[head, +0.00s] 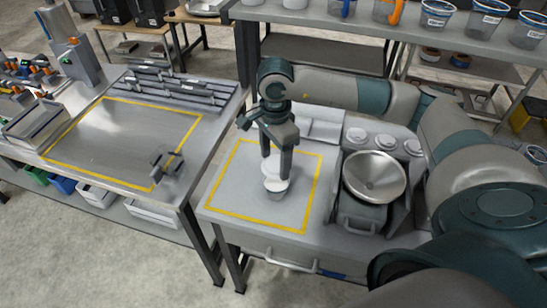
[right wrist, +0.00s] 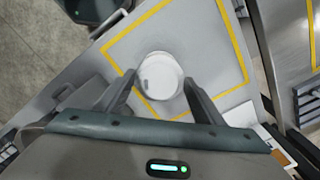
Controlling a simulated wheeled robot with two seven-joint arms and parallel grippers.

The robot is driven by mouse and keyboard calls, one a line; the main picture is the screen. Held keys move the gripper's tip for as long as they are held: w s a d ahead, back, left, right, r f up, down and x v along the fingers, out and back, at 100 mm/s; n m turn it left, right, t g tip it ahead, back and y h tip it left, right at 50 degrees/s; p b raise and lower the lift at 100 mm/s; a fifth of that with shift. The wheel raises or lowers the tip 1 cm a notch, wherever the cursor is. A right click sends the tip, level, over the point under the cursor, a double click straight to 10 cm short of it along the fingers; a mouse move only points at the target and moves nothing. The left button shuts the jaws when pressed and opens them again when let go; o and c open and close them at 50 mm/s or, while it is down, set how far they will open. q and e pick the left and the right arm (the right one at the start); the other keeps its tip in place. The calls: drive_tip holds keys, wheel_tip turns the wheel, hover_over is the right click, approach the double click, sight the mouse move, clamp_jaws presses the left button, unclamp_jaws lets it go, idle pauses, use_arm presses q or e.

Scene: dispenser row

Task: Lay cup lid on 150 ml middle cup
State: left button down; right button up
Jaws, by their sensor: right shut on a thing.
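My right gripper (head: 277,168) reaches down over the yellow-framed area of the right bench and is shut on the white cup lid (head: 274,183). In the right wrist view the round lid (right wrist: 160,76) shows between the two fingertips (right wrist: 160,88). A small cup (head: 276,195) is just under the lid, inside the yellow frame, and mostly hidden by it. I cannot tell whether the lid touches the cup's rim. My left gripper is not in view.
A shallow metal bowl (head: 374,177) on a scale-like unit stands right of the yellow frame. Labelled cups (head: 436,14) stand on the back shelf. The left bench has another yellow frame (head: 105,186) with a small dark fixture (head: 165,165) at its corner. A gap separates the benches.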

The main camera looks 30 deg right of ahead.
drive_tip(key=shift+f, duration=0.6)
drive_tip(key=shift+f+b, duration=0.75)
drive_tip(key=shift+f, duration=1.05)
drive_tip(key=shift+b, duration=0.55)
drive_tip(key=shift+f+b, duration=0.4)
drive_tip(key=shift+b, duration=0.3)
idle(0.4)
drive_tip(key=o, duration=1.5)
drive_tip(key=shift+r, duration=0.2)
drive_tip(key=shift+r+p, duration=0.75)
drive_tip(key=shift+r, duration=2.05)
